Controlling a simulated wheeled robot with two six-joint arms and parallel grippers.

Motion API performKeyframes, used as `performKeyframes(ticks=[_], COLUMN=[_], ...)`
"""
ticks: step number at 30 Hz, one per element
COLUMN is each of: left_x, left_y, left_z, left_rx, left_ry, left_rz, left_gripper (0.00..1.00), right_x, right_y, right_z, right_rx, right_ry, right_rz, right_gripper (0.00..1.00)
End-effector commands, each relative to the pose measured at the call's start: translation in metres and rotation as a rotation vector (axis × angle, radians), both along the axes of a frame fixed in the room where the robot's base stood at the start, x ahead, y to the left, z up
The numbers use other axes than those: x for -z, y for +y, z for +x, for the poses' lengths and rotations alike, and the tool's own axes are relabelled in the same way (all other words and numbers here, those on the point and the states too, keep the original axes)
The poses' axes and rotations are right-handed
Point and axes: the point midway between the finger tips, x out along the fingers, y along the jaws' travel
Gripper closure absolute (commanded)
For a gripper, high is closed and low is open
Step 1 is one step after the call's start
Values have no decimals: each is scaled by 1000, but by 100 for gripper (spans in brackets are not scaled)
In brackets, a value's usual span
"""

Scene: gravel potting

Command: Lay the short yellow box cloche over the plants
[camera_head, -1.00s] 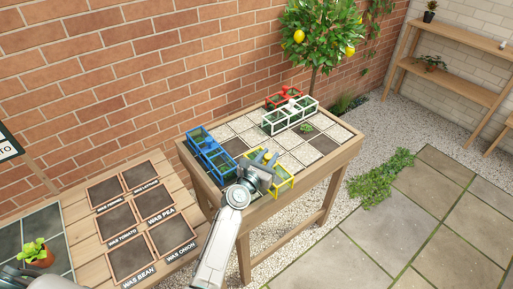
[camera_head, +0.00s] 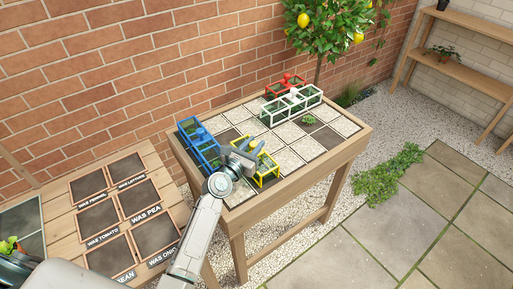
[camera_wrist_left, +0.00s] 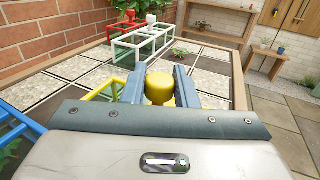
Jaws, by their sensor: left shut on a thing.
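The yellow box cloche (camera_head: 277,172) is an open yellow frame at the front of the raised potting table, partly hidden by my gripper. My left gripper (camera_head: 251,148) is shut on its yellow knob (camera_wrist_left: 159,88), which sits between the fingers in the wrist view. A yellow frame bar (camera_wrist_left: 104,91) shows left of the fingers there. Some green shows within the frame in the head view; whether the cloche rests on the tiles or hangs just above, I cannot tell. A small bare plant (camera_head: 309,119) stands uncovered farther back.
A blue cloche (camera_head: 199,142) stands close to the left, over greenery. White (camera_head: 291,107) and red (camera_head: 287,83) cloches stand at the back. The table (camera_head: 345,148) has pale gravel and dark squares. A lower bench with labelled dark squares (camera_head: 130,258) lies left.

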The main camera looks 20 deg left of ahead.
Motion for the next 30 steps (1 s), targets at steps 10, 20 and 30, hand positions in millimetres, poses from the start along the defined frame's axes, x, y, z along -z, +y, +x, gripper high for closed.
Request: performKeyframes(ticks=[10, 20, 30], left_x=[3, 2, 1], left_y=[0, 0, 12], left_z=[0, 0, -44], left_rx=[0, 0, 0], left_ry=[2, 2, 4], left_rz=[1, 1, 4], left_gripper=[62, 52, 52], right_x=[0, 2, -1], right_y=[3, 15, 6], right_z=[-2, -8, -4], right_rx=[1, 5, 3], right_ry=[2, 11, 5], right_rz=[3, 16, 6], right_gripper=[52, 52, 52])
